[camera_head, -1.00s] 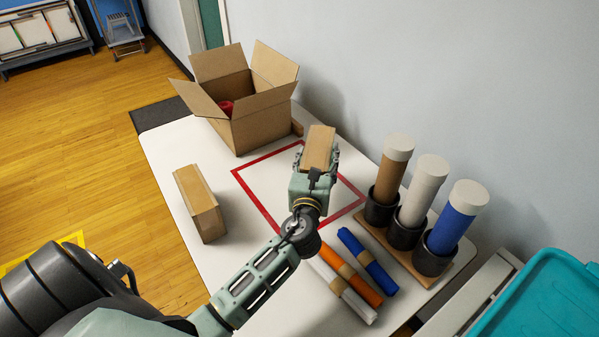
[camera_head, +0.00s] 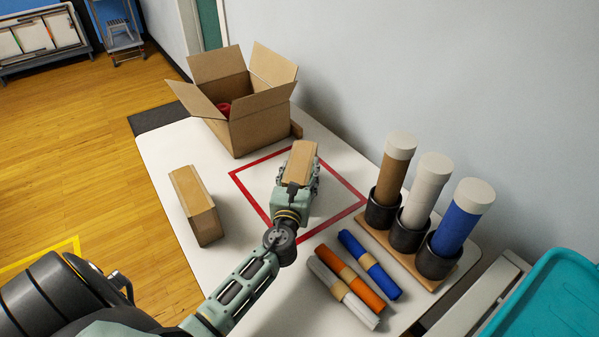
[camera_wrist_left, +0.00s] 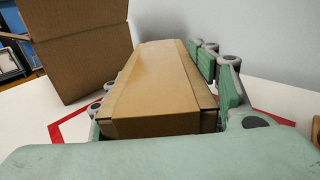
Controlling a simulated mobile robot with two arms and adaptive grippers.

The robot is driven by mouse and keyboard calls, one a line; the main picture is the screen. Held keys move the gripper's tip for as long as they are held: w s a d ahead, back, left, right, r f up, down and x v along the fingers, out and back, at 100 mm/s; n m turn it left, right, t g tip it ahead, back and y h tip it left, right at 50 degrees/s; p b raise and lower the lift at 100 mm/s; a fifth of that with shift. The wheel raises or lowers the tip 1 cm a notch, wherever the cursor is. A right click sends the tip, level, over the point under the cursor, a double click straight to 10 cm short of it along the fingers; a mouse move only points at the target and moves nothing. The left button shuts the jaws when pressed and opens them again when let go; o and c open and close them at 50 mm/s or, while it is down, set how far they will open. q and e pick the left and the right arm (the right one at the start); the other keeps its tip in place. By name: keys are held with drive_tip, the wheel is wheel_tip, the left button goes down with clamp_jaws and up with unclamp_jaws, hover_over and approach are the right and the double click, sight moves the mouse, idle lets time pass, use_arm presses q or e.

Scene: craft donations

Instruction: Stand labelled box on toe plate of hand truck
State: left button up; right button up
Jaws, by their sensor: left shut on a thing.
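My left gripper (camera_head: 299,180) is shut on a small brown carton (camera_head: 300,160) over the red taped square on the white table. In the left wrist view the carton (camera_wrist_left: 160,85) lies lengthwise between the green fingers, pointing away from the wrist. No label shows on its visible faces. A second, similar brown carton (camera_head: 193,205) stands on the table to the left of the gripper. A grey metal frame (camera_head: 122,38) stands on the floor at the far top left. It is too small to tell whether it is the hand truck. My right gripper is out of view.
A large open cardboard box (camera_head: 255,125) with something red inside stands at the table's back. Three capped tubes (camera_head: 435,210) stand in black cups at right, with several rolls (camera_head: 358,280) in front. Wooden floor (camera_head: 75,130) is open at left, with yellow tape (camera_head: 40,256).

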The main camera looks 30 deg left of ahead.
use_arm(q)
drive_tip(key=o, duration=1.5)
drive_tip(key=shift+f, duration=0.1)
